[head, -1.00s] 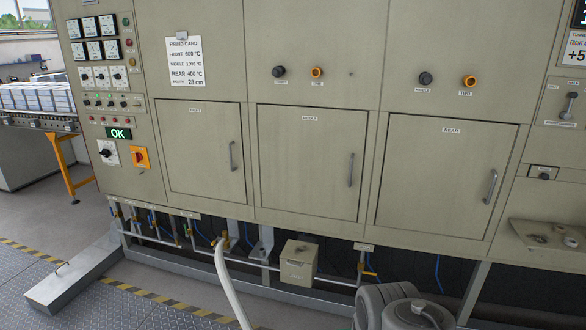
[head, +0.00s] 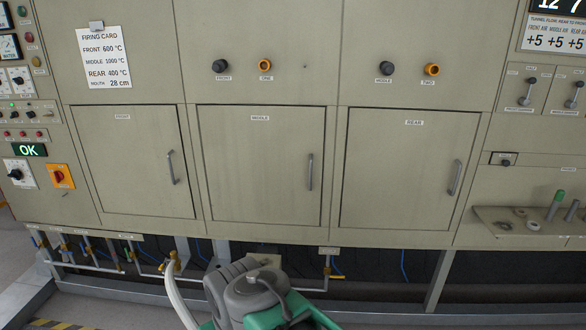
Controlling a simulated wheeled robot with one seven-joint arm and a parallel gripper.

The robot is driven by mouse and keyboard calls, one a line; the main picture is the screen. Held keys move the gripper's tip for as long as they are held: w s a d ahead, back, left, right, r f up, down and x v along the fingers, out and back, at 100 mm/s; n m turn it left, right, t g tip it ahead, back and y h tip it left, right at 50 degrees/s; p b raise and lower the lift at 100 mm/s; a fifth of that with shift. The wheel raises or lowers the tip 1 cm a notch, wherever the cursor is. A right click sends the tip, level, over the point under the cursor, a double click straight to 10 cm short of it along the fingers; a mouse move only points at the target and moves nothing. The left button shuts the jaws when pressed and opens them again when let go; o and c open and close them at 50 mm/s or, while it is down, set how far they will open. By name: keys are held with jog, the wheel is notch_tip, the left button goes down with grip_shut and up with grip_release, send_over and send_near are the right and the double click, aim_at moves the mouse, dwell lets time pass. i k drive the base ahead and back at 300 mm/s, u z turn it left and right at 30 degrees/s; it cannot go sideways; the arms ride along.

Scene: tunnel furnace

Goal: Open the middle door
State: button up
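The middle door (head: 258,175) is a beige panel labelled MIDDLE, in the centre of the head view. It looks shut, flush in its frame. Its handle (head: 309,172) is a grey vertical bar on the door's right side. My gripper cannot be made out in this view, and nothing of mine touches the handle.
The front door (head: 130,160) and rear door (head: 395,170) flank it, both shut. Pipes with brass valves (head: 172,262) and a white hose (head: 180,302) run below. Knobs (head: 220,67) sit above.

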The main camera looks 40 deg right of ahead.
aim_at(264, 163)
jog(key=z, duration=0.55)
jog(key=i, duration=0.8)
jog(key=z, duration=0.8)
